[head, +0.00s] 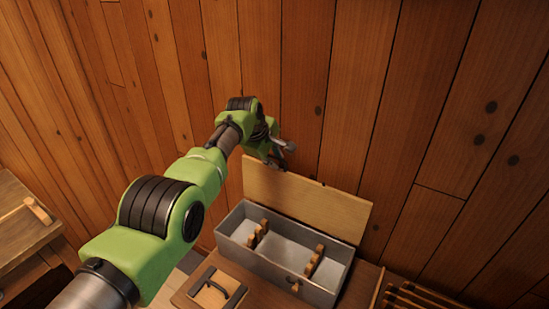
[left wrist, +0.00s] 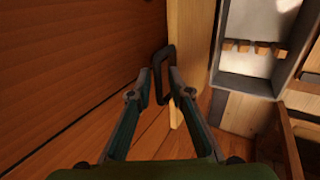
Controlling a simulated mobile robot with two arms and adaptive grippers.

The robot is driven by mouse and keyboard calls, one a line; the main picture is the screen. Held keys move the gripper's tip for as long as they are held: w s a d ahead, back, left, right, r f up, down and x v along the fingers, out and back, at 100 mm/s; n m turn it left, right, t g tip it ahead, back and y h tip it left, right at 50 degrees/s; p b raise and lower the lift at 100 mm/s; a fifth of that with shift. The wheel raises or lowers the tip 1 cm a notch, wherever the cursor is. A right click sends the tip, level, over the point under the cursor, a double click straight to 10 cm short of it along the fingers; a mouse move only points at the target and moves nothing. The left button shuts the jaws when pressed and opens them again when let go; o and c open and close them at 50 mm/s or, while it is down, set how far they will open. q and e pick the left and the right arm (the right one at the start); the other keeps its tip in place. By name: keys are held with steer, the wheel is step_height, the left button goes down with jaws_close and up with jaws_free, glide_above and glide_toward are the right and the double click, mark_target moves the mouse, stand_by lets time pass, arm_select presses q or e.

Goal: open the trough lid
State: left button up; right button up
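The trough (head: 240,240) is a grey metal box on a wooden top in the head view. Its pale wooden lid (head: 305,203) stands raised at the back, near the plank wall. In the left wrist view the lid (left wrist: 188,60) shows nearly edge-on, with a dark loop handle (left wrist: 155,62) on its outer side. My left gripper (head: 281,154) is by the lid's upper left corner. In the left wrist view its fingertips (left wrist: 161,82) are apart, on either side of the handle. The handle is hidden in the head view. My right gripper is not in view.
Turned wooden pieces (head: 314,260) sit inside the trough. A small board with a dark handle (head: 215,286) lies in front of it. Several wooden slats (head: 425,300) are at the lower right. Another wooden surface (head: 22,235) is at the left. The plank wall is close behind the lid.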

arm_select(q)
steer(key=shift+s+a+r, duration=0.2)
steer(key=shift+r, duration=0.5)
steer(key=shift+s+a+r, duration=0.3)
steer(key=shift+s+r, duration=0.1)
steer(key=shift+r, duration=0.15)
steer(key=v, duration=0.9)
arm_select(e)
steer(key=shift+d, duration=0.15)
